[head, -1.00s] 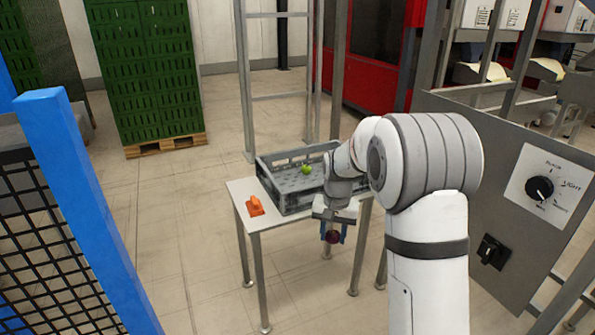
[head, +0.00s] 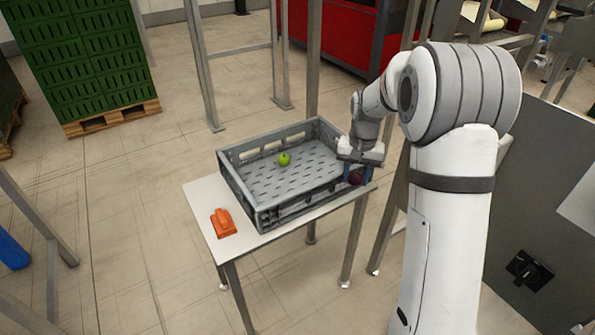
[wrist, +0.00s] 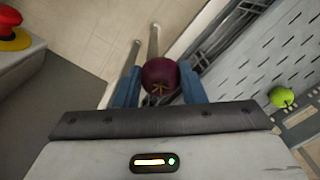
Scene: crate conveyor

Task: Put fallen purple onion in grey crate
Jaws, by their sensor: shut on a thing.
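A dark purple onion (wrist: 160,76) is between the two blue fingers of my gripper (wrist: 160,90), which is shut on it. In the head view my gripper (head: 357,174) holds the onion (head: 355,178) at the right end of the grey crate (head: 265,205), close to its outer wall. The crate stands on a small table, and its wall shows beside the gripper in the wrist view (wrist: 215,40). A green apple (head: 284,159) lies inside the crate on its slotted floor; it also shows in the wrist view (wrist: 282,97).
An orange object (head: 223,222) lies on the front left of the pale table (head: 205,195). Metal posts (head: 313,60) stand behind the table. A grey panel (head: 530,180) is to the right. Most of the crate floor is bare.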

